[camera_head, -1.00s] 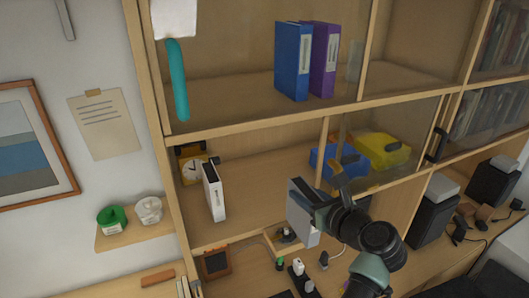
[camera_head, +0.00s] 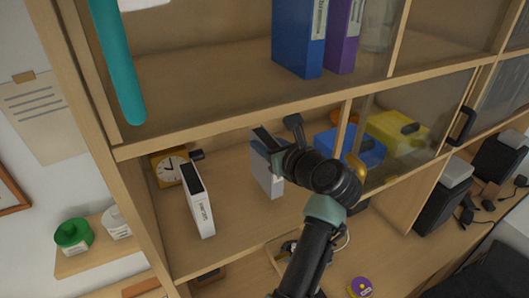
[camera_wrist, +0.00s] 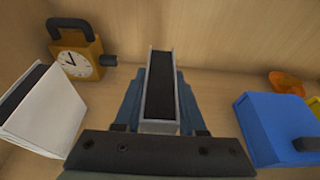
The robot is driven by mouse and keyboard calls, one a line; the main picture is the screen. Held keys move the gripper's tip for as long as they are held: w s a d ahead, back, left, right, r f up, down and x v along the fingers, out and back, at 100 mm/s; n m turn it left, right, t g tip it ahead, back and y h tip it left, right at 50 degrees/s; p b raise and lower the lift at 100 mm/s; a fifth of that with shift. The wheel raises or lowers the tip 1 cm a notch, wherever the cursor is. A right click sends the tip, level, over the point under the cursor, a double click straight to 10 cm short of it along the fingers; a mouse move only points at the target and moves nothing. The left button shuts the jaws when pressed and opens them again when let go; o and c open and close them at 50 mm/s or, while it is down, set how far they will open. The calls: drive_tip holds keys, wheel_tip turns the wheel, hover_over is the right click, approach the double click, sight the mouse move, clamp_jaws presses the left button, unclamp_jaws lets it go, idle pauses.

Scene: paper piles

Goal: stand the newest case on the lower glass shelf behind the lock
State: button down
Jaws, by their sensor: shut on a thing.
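My gripper (camera_head: 272,148) is shut on a grey case with a dark spine (camera_head: 266,172) and holds it upright inside the lower shelf (camera_head: 235,222). The wrist view shows the case (camera_wrist: 158,93) between my fingers (camera_wrist: 160,108). I cannot tell whether its base touches the shelf. A white case (camera_head: 200,208) stands to its left; its side fills the left of the wrist view (camera_wrist: 42,118). A yellow lock-like thing with a dial and a dark handle (camera_head: 168,167) is at the back left, also in the wrist view (camera_wrist: 78,58).
Blue (camera_head: 298,38) and purple (camera_head: 343,35) binders stand on the upper shelf. A wooden upright (camera_head: 338,135) divides the front. Bare shelf lies between the cases.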

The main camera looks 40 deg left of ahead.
drive_tip(key=b, duration=0.1)
drive_tip(key=f+b, duration=0.2)
drive_tip(key=shift+s+d+f, duration=0.2)
drive_tip(key=shift+s+d, duration=0.15)
drive_tip(key=shift+s, duration=0.05)
drive_tip(key=shift+w+a+f+b, duration=0.1)
drive_tip(key=shift+w+f+b, duration=0.2)
drive_tip(key=shift+f+b, duration=0.25)
drive_tip(key=shift+r, duration=0.15)
drive_tip(key=shift+s, duration=0.15)
drive_tip(key=shift+c, duration=2.4)
unclamp_jaws()
